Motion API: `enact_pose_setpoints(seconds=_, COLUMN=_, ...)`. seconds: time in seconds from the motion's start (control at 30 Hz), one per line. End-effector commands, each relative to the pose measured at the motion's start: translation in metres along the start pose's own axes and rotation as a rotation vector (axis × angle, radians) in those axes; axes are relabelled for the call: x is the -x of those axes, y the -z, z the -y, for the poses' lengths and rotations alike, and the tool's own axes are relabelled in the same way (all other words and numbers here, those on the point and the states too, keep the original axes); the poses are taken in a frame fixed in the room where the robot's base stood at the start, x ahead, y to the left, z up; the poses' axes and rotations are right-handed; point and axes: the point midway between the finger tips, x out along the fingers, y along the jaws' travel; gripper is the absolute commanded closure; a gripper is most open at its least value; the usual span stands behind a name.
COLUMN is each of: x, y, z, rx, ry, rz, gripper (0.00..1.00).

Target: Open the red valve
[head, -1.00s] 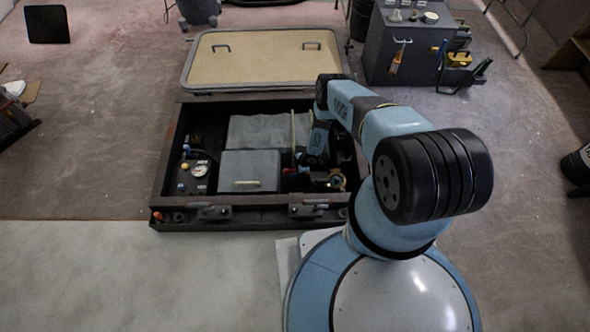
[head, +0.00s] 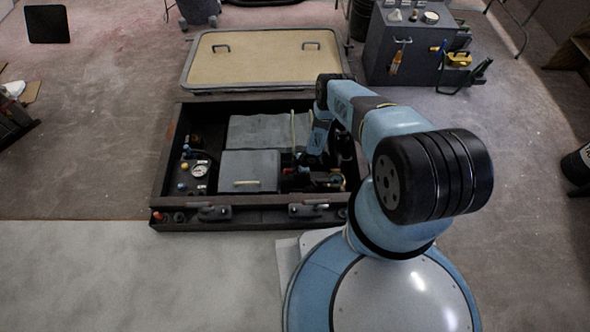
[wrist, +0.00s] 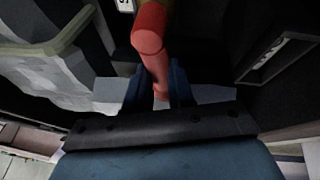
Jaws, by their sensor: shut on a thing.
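The red valve (wrist: 151,45) shows in the wrist view as a red handle that runs down from the top edge to between my fingers. My gripper (wrist: 160,92) is shut on the lower part of this handle, one dark finger on each side. The valve's body and pipe are mostly hidden. In the head view my arm reaches down into the right part of the open dark box (head: 235,213), and the gripper itself is too dark and covered to make out there.
Inside the box stand a grey block with a handle (head: 250,170) and a gauge (head: 199,170) at the left. The box's raised rim surrounds my arm. A tan hatch cover (head: 262,58) lies behind. A grey cabinet (head: 415,50) stands at the back right.

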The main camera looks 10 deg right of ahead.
Motion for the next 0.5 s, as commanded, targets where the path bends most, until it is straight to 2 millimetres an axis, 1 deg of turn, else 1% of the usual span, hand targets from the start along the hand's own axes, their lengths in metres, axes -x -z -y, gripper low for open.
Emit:
enact_pose_setpoints(seconds=0.17, x=-0.0003, y=0.0002, z=-0.0010, rx=-0.027, ry=-0.011, rz=0.005, gripper=1.00)
enact_pose_setpoints(seconds=0.5, x=-0.0015, y=-0.0002, z=-0.0066, rx=-0.147, ry=-0.060, rz=0.031, gripper=1.00)
